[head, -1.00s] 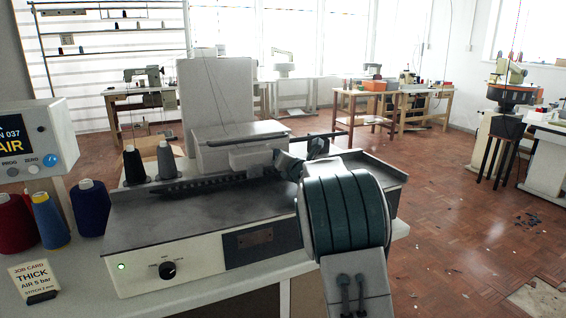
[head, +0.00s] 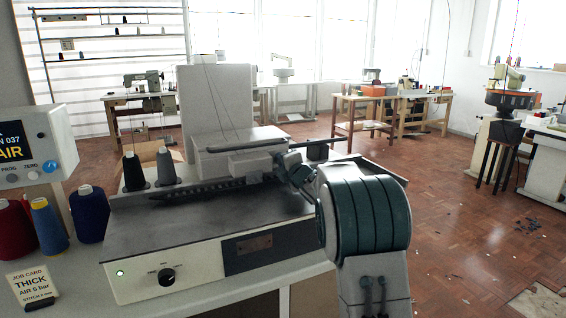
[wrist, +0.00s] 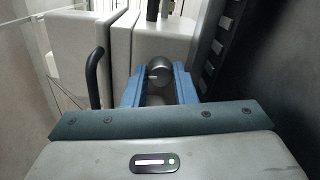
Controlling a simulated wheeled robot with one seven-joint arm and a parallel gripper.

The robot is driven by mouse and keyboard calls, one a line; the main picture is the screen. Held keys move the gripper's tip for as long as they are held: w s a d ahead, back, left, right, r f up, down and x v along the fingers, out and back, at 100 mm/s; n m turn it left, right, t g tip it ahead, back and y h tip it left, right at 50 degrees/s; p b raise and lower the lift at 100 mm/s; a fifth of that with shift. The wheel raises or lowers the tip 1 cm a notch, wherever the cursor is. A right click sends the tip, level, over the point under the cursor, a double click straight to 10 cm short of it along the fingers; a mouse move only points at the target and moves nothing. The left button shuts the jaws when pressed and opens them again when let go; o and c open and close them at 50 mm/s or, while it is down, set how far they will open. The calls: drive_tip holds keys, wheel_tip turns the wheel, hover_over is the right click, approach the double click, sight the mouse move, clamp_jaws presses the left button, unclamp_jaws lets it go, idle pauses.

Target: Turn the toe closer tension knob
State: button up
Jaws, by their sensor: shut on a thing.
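In the wrist view the round grey knob (wrist: 158,72), with a short white mark on its left side, sits between the blue fingers of my gripper (wrist: 159,84). The fingers are shut on it, one on each side. In the head view my wrist reaches over the right part of the buttonhole machine (head: 205,228). There my arm hides the knob and fingertips.
A black dial (head: 166,276) is on the machine's front panel, beside a small light (head: 120,273). Two dark thread cones (head: 166,168) stand on the machine's left. A black curved bar (wrist: 94,75) is left of the fingers.

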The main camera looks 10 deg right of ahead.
drive_tip(key=shift+f+m, duration=0.1)
drive_tip(key=shift+m, duration=0.4)
drive_tip(key=o, duration=0.7)
